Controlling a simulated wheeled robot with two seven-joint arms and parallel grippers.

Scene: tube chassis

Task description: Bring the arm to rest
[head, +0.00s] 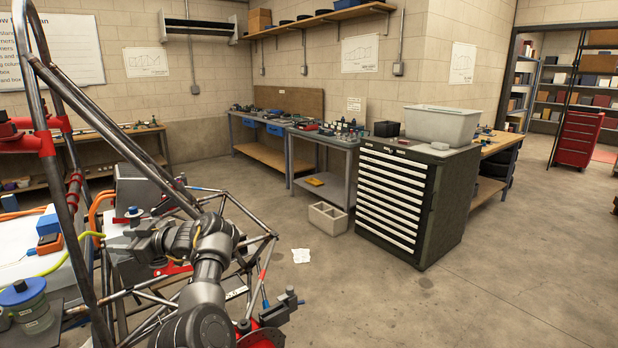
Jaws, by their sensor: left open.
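My left arm, with its grey jointed links, rises from the bottom of the head view and bends left among the tubes of the chassis (128,150). My left gripper (124,246) is at the far end of that arm, close to the tubes and a pale box. It is small and partly hidden among grey parts. It is open, and I see nothing held in it. My right gripper is not in view.
Steel tubes surround the left arm. A jar with a blue lid (24,300) stands at the lower left. A dark drawer cabinet (440,210) carries a grey bin (440,124). The right floor is clear.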

